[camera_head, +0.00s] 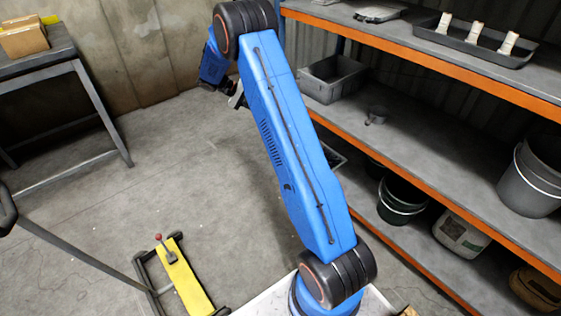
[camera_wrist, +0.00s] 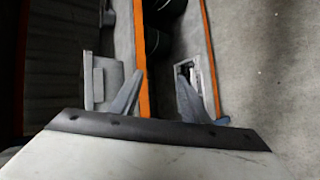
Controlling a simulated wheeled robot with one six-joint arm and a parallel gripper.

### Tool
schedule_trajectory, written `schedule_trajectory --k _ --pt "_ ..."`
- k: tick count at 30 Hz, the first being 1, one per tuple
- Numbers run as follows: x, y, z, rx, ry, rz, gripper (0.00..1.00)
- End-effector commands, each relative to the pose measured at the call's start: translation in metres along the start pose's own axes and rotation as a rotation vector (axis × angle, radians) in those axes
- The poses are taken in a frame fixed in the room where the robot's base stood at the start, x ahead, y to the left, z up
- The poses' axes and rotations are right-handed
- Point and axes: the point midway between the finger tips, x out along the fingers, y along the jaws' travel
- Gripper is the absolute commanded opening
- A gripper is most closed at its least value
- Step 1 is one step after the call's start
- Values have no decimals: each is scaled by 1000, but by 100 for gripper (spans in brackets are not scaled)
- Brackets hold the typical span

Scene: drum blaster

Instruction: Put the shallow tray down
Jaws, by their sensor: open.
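My gripper (camera_wrist: 160,76) is open, with nothing between its two fingers in the wrist view. In the camera_head view it (camera_head: 237,96) is small and partly hidden behind my blue arm. A shallow black tray (camera_head: 433,34) lies flat on the upper shelf at the right, holding three small pale upright items, well away from my gripper. A light-rimmed shallow tray or box (camera_wrist: 210,68) shows low beyond the right finger in the wrist view. Part of it (camera_head: 335,152) shows beside my arm in the camera_head view. I cannot tell which is the task's tray.
A grey bin (camera_head: 343,86) stands on the middle shelf (camera_head: 430,140); it also shows beyond the left finger (camera_wrist: 102,100). Buckets (camera_head: 400,203) stand lower, and a grey bucket (camera_head: 525,187) at the right. A yellow-and-black floor device (camera_head: 180,280) and a table (camera_head: 45,65) are left. Mid-floor is clear.

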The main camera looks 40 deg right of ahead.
Motion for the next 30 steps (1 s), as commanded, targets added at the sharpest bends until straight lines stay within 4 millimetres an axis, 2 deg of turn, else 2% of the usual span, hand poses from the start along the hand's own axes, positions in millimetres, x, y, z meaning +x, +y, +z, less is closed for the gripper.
schedule_trajectory --k 3,15,30 --pt "-17 25 29 -14 20 -68 42" --pt "-56 83 131 -74 102 -289 42" --pt "-78 126 270 -140 255 -549 42"
